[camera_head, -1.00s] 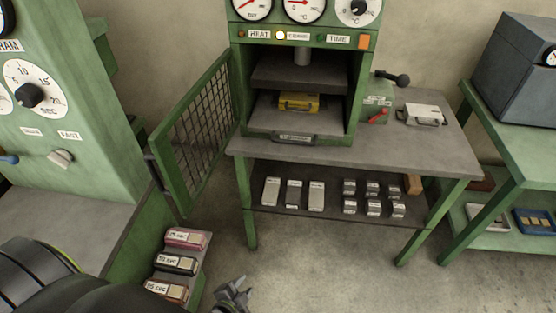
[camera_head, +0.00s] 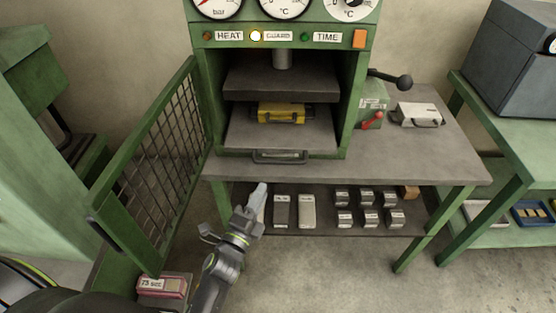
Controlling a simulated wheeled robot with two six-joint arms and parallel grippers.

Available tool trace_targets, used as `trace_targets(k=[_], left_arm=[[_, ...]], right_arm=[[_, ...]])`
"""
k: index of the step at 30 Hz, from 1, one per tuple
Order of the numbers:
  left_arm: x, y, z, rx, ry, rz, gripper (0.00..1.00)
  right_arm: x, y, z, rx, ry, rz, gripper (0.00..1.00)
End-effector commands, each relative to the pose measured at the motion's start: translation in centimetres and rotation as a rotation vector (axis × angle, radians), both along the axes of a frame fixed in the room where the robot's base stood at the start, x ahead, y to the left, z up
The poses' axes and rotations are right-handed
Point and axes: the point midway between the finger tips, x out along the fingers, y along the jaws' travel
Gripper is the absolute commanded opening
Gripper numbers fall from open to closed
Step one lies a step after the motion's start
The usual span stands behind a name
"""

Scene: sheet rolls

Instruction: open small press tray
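The green press (camera_head: 362,90) stands on the table with its front open. Its grey lower tray (camera_head: 245,133) lies inside the opening, with a dark bar handle (camera_head: 280,156) at the front edge. A yellow box-like piece (camera_head: 280,113) sits on the tray, below the upper plate (camera_head: 280,82). My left gripper (camera_head: 238,226) is below and left of the handle, apart from it, in front of the lower shelf. My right gripper is not in view.
The mesh guard door (camera_head: 160,150) stands swung open at left. The shelf (camera_head: 328,226) holds several small blocks. Floor at lower right is clear.

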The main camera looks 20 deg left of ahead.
Motion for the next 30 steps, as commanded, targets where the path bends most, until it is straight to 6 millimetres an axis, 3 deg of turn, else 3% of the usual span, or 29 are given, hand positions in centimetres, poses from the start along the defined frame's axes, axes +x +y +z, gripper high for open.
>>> trace_targets(k=[5,15,21,30], left_arm=[[3.5,-0.4,0.7,0.001,-0.002,-0.001,0.34],[9.3,-1.1,1.5,0.0,-0.002,-0.001,0.34],[11.0,-1.3,1.8,-0.001,0.0,0.0,0.34],[11.4,-1.3,1.9,-0.001,0.002,0.001,0.34]], right_arm=[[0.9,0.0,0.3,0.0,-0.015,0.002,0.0],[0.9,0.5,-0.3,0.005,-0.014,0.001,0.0],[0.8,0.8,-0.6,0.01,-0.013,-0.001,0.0],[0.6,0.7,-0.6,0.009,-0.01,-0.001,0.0]])
